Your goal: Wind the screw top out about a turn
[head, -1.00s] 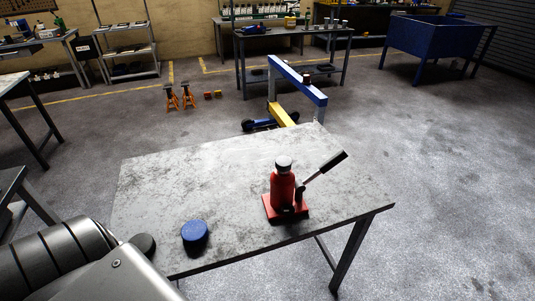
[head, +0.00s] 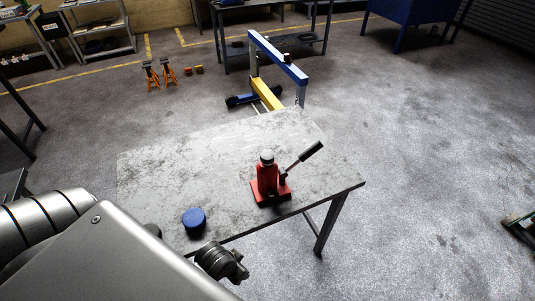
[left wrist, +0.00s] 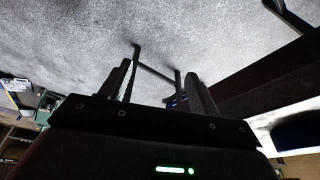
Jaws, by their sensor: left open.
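A red bottle jack (head: 267,184) stands upright on the grey worktable (head: 170,160), near its right front edge. Its round, pale-topped screw top (head: 267,157) is at the upper end. The jack's dark pump handle (head: 307,153) slants up to the right. My left arm comes in from the lower left of the head view, in front of the table and apart from the jack. My left gripper (left wrist: 162,85) shows in the left wrist view, with its two dark fingers spread and nothing visible between them. The jack is not recognisable there. My right gripper is not in view.
A blue round object (head: 194,222) sits near the table's front left edge, close to my left arm. A blue and yellow hoist (head: 278,60) stands behind the table. Orange stands (head: 160,74) are on the floor farther back. The table's middle is clear.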

